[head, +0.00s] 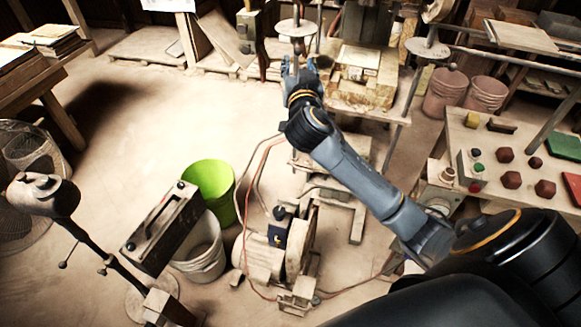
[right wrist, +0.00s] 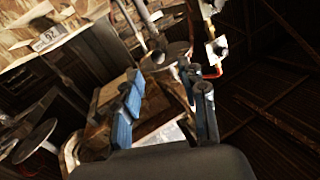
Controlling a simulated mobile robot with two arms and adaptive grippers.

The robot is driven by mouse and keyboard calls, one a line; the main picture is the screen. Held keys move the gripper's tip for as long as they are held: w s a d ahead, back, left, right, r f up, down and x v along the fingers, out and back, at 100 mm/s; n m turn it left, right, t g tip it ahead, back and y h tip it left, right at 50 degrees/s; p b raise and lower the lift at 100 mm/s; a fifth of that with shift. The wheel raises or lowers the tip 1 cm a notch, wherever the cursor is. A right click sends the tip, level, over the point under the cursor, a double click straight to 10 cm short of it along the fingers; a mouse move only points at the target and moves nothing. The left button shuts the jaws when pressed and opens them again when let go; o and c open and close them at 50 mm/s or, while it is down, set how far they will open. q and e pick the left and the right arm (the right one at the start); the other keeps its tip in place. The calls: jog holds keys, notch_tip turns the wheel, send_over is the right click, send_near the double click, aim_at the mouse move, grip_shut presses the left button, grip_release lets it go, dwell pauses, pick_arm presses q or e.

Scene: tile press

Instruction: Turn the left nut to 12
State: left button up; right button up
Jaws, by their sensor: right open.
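The left nut appears as a pale round disc (head: 296,27) on an upright rod at the top of the head view; its numbers are too small to read. A similar disc (head: 428,47) stands on the right side of the press. My right gripper (head: 298,64) is just below the left disc in the picture, its arm reaching up from the lower right. In the right wrist view its blue fingers (right wrist: 168,88) are spread with nothing between them, and a disc on a rod (right wrist: 165,56) shows beyond the fingertips, apart from them. My left gripper is not in view.
The press's wooden block (head: 362,92) stands right of the gripper. A bench (head: 530,150) with several dark red hexagonal pieces is at the right. A green bin (head: 208,186) and a motor unit (head: 285,250) with hoses stand on the floor. Open floor lies left.

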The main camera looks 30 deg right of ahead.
jog(key=b+v, duration=0.2)
jog(key=v, duration=0.3)
notch_tip(320, 180, down, 30)
jog(key=w+n+g+y+b, duration=0.2)
jog(key=n+g+y+b, duration=0.1)
jog(key=n+g+b, duration=0.1)
jog(key=shift+w+a+n+y, duration=0.25)
jog(key=shift+a+n+y, duration=0.05)
jog(key=shift+a+n, duration=0.1)
